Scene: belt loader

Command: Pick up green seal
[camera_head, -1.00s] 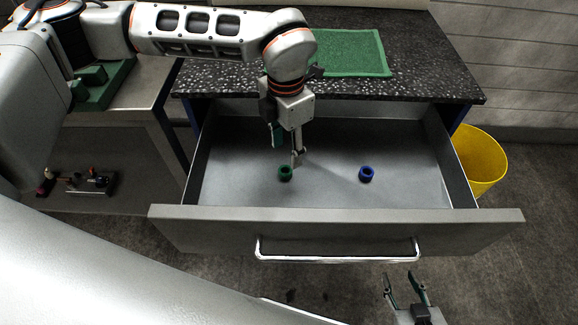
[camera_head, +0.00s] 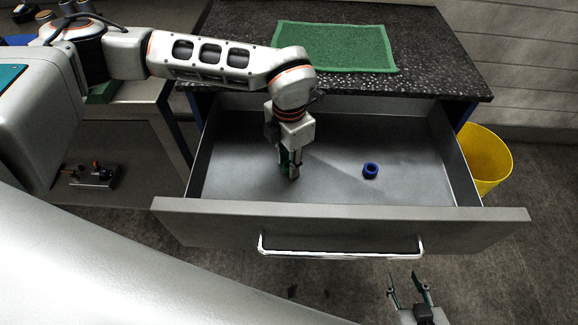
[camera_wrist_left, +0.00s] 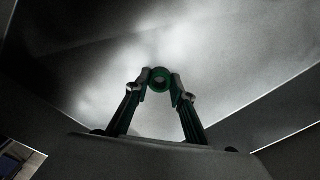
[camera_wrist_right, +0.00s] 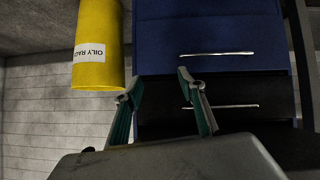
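The green seal (camera_wrist_left: 160,79) is a small ring. In the left wrist view it sits between the two fingertips of my left gripper (camera_wrist_left: 161,85), which touch it on both sides. In the head view my left gripper (camera_head: 289,174) points down into the open drawer, left of its middle, and hides most of the seal. I cannot tell whether the seal is on the drawer floor or just above it. My right gripper (camera_head: 406,283) is open and empty in front of the drawer; its spread fingers also show in the right wrist view (camera_wrist_right: 156,92).
A blue ring (camera_head: 370,171) lies on the floor of the drawer (camera_head: 340,223), right of my left gripper. The drawer walls stand around both. A green mat (camera_head: 335,47) lies on the speckled counter behind. A yellow bin (camera_head: 487,160) stands at the right.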

